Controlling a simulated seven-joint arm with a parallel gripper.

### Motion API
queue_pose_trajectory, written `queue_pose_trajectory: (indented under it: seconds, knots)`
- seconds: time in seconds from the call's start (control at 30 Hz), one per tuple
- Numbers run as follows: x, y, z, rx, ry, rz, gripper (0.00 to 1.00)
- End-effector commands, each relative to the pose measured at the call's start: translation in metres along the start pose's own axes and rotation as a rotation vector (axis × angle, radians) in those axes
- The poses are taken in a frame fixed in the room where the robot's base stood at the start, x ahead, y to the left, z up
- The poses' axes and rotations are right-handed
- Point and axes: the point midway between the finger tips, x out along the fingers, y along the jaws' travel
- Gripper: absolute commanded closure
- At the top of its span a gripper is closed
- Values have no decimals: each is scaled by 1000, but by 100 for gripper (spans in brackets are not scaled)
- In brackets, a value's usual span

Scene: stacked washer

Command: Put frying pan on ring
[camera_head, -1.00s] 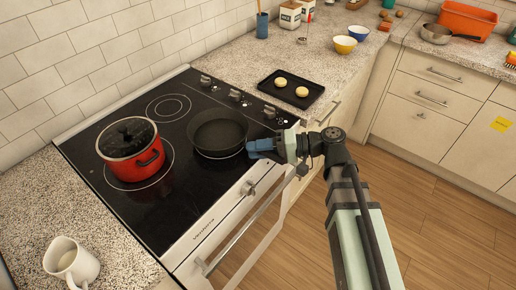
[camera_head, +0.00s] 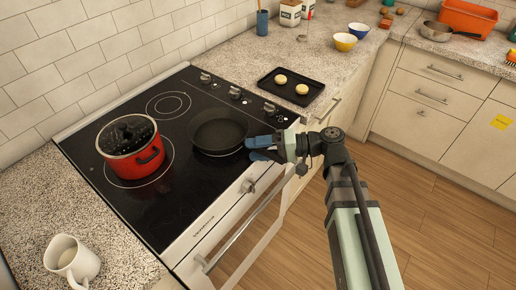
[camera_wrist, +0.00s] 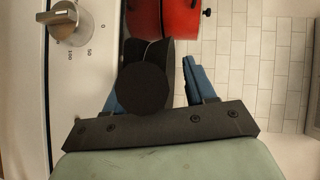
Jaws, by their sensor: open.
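The black frying pan (camera_head: 219,130) sits level on the right side of the black glass hob. It covers most of a ring (camera_head: 217,155), whose pale edge shows along the pan's near side. My gripper (camera_head: 254,148) is at the pan's right side, by its handle. Its blue fingers are apart. In the wrist view the dark handle (camera_wrist: 144,88) lies between the fingers, nearer the left one, with a gap to the right one. The handle is mostly hidden by my gripper in the head view.
A red pot (camera_head: 136,158) with a lid stands on the ring left of the pan. The rear-left ring (camera_head: 168,105) is bare. A black tray (camera_head: 291,90) with two pale round pieces lies on the counter. A white mug (camera_head: 72,261) stands at lower left.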

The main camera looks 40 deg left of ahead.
Motion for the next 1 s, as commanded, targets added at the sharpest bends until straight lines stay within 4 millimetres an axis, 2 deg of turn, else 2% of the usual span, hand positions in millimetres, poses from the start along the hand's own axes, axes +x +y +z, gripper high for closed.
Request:
queue_pose_trajectory:
  seconds: [0.2, 0.37, 1.0]
  knots:
    - [-1, 1, 0, 2, 0, 3, 45]
    - [-11, 1, 0, 1, 1, 2, 45]
    - [-110, 0, -1, 1, 2, 1, 45]
